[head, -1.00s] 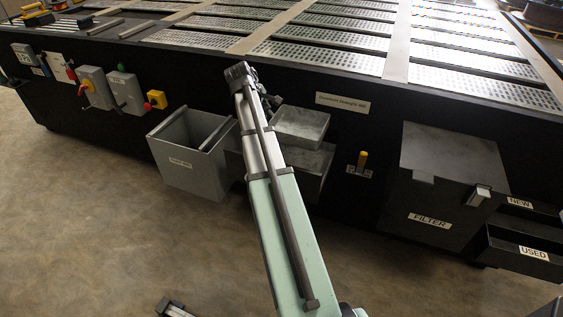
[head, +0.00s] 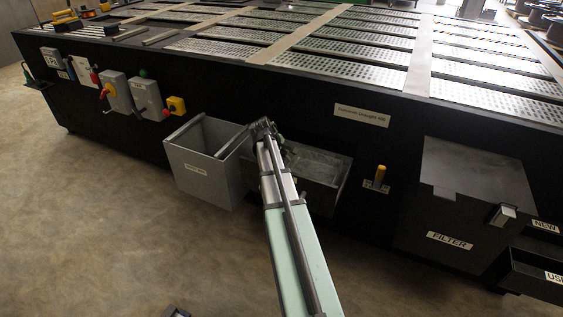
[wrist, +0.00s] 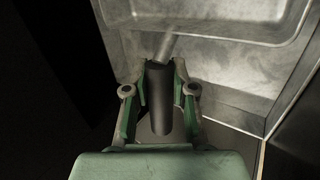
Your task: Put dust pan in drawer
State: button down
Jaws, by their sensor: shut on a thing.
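The dust pan is a grey metal pan (head: 315,160) with a dark round handle (wrist: 160,105). My gripper (wrist: 162,75) is shut on this handle, with a green finger on each side; its end also shows at the tip of my arm in the head view (head: 263,130). The pan sits low at the open drawer (head: 325,200), a metal tray jutting from the black machine. In the wrist view, the pan (wrist: 210,20) is at the top, over the drawer's pale metal floor (wrist: 235,75). My arm hides part of the drawer. Whether the pan touches the floor I cannot tell.
A grey open bin (head: 200,180) hangs just left of the drawer. Switch boxes (head: 118,95) line the machine's left side.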

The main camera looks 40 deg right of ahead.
jog(key=shift+f, duration=1.7)
jog(key=c, duration=1)
grip_release()
jog(key=shift+f, duration=0.15)
jog(key=shift+o, duration=0.2)
jog(key=p+v, duration=0.1)
jog(key=v, duration=1.1)
jog(key=shift+p, duration=0.3)
